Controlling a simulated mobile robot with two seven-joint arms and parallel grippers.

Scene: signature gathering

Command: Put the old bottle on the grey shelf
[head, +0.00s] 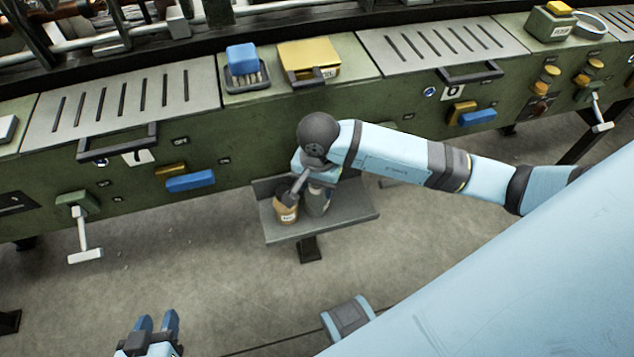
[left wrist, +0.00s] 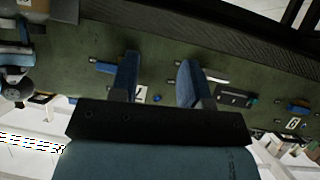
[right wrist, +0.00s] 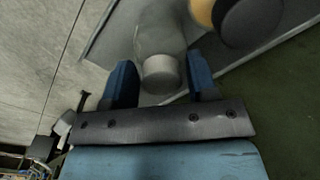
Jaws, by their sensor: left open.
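The grey shelf (head: 352,214) juts out low from the green machine. On it stand a translucent grey bottle (head: 318,200) and a brown labelled container with a dark top (head: 286,213), side by side. I cannot tell for sure which is the old one. My right gripper (right wrist: 161,75) reaches down over the shelf, its fingers apart on either side of the grey bottle (right wrist: 160,38), whose cap points toward the wrist. Any contact is unclear. My left gripper (head: 157,325) is open and empty, low at the left, away from the shelf; its fingers show in the left wrist view (left wrist: 157,75).
The green machine (head: 225,165) runs along the back, with a blue block (head: 241,57), a yellow box (head: 310,58) and handles on it. A metal lever (head: 82,235) sticks out at the left. The floor (head: 180,270) in front is clear.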

